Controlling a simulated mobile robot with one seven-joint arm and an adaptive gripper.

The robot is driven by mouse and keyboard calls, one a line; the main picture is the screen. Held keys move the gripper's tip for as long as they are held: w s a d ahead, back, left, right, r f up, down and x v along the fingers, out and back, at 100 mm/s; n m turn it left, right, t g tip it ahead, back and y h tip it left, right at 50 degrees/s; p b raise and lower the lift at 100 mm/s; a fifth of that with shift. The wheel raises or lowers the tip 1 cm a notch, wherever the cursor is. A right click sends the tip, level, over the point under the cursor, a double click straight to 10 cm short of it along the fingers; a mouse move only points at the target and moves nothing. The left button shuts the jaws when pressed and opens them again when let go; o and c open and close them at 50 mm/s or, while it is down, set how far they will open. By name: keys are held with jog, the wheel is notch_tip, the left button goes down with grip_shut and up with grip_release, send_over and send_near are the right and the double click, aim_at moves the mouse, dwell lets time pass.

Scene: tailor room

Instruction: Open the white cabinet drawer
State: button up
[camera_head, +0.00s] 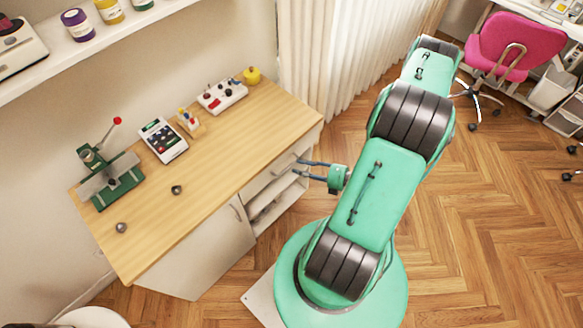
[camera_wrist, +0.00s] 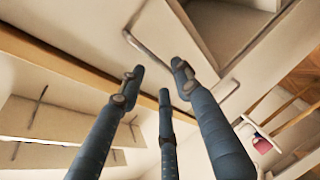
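The white cabinet (camera_head: 200,252) stands under a wooden top. Its drawer (camera_head: 262,184) is in the upper right part of the front and looks closed. The drawer's bar handle (camera_head: 284,168) is beside my gripper (camera_head: 308,169), which reaches in from the right. In the wrist view, the metal handle (camera_wrist: 150,50) runs slantwise just beyond the fingertips of my gripper (camera_wrist: 155,84). The fingers are spread apart with nothing clearly held between them. The right finger overlaps the handle's lower end; I cannot tell whether they touch.
An open shelf (camera_head: 268,211) lies below the drawer, and a cabinet door with a handle (camera_head: 236,212) is to its left. A green press (camera_head: 112,178) and small boxes sit on the wooden top (camera_head: 215,150). A pink chair (camera_head: 512,45) stands at the back right. The floor between is clear.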

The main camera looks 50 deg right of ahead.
aim_at(289, 166)
jog(key=shift+b+x, duration=0.3)
jog(key=shift+x, duration=2.05)
grip_shut()
